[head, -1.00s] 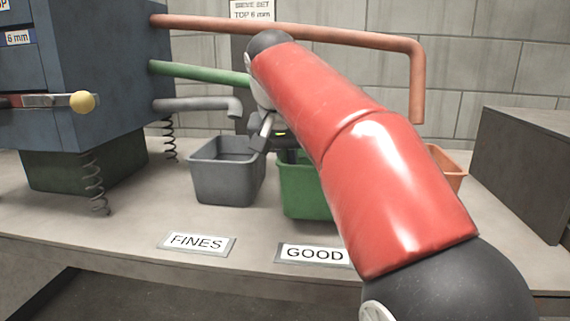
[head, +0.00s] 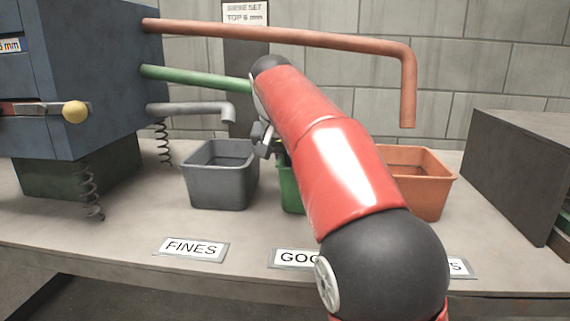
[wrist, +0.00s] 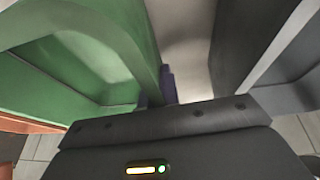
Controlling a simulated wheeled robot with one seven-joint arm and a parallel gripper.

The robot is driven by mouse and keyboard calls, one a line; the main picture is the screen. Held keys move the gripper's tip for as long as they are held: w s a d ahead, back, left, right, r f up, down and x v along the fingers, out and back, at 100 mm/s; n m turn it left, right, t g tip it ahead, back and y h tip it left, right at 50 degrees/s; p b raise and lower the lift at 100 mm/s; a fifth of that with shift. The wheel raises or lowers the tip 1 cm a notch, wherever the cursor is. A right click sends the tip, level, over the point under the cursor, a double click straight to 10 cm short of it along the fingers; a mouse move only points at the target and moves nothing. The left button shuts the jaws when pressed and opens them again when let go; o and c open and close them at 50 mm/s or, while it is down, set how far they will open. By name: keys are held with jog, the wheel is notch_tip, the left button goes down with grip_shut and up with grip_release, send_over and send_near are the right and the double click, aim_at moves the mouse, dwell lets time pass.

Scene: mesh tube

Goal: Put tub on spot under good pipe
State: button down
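The green tub (head: 289,185) stands on the bench behind the GOOD label (head: 293,259), mostly hidden by my arm. The green pipe (head: 200,77) runs from the machine toward that tub; its end is hidden behind my arm. My gripper (head: 264,142) is at the green tub's left side, near the rim. In the wrist view, the green tub (wrist: 75,75) fills the left. The dark fingers of my gripper (wrist: 155,92) show on both sides of its rim and look closed on it. The grey tub (head: 222,185) stands just left, behind the FINES label (head: 191,249).
An orange tub (head: 428,188) stands right of my arm under the orange pipe (head: 408,95). A grey pipe (head: 195,107) ends above the grey tub. The blue machine (head: 90,70) is at left, a grey box (head: 525,170) at right.

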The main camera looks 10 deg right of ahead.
jog(key=c, duration=1.6)
grip_release()
jog(key=shift+o, duration=0.2)
jog(key=shift+r, duration=0.1)
